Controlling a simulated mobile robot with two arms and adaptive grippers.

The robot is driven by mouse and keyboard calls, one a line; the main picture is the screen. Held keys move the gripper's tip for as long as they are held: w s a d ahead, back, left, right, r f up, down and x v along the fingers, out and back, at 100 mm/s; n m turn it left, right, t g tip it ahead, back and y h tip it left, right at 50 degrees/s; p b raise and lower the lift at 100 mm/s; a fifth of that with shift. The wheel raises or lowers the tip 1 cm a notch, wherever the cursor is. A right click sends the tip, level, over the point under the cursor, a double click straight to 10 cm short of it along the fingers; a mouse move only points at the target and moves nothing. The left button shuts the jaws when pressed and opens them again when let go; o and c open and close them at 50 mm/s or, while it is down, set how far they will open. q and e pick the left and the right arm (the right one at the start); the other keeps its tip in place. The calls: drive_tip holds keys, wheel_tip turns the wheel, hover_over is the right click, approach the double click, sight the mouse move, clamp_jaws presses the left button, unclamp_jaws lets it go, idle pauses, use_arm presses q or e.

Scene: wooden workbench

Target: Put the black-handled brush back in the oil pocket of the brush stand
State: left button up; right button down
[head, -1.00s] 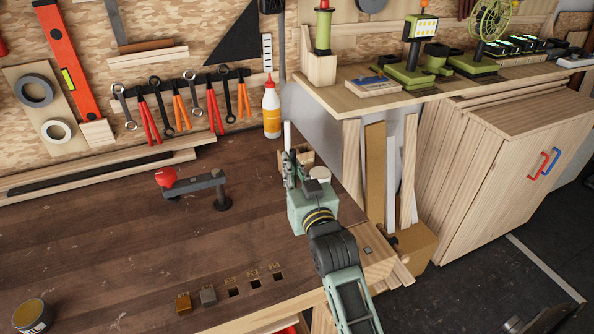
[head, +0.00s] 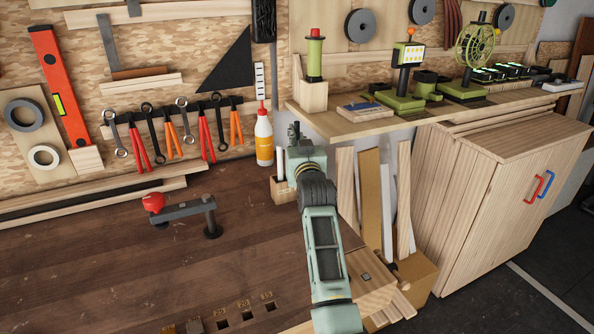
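A small light-wood box (head: 284,192), which looks like the brush stand, stands at the back right of the workbench, partly hidden by my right arm. A pale upright stick (head: 281,163) rises from its left side. My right gripper (head: 293,132) is above and behind this box, pointing away from the camera. Its wrist hides most of the fingers, so I cannot see whether they are open or hold something. I cannot make out the black-handled brush or the oil pocket. My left gripper is out of view.
A white glue bottle (head: 264,138) stands close behind the box. A grey clamp with a red knob (head: 183,211) is on the bench to the left. A shelf (head: 345,125) juts out to the right of the gripper. The bench (head: 90,265) is clear at the front left.

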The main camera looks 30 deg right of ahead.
wheel_tip(320, 180, down, 6)
drive_tip(key=shift+r, duration=0.1)
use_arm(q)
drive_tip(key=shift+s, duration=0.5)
use_arm(e)
drive_tip(key=c, duration=1.8)
unclamp_jaws()
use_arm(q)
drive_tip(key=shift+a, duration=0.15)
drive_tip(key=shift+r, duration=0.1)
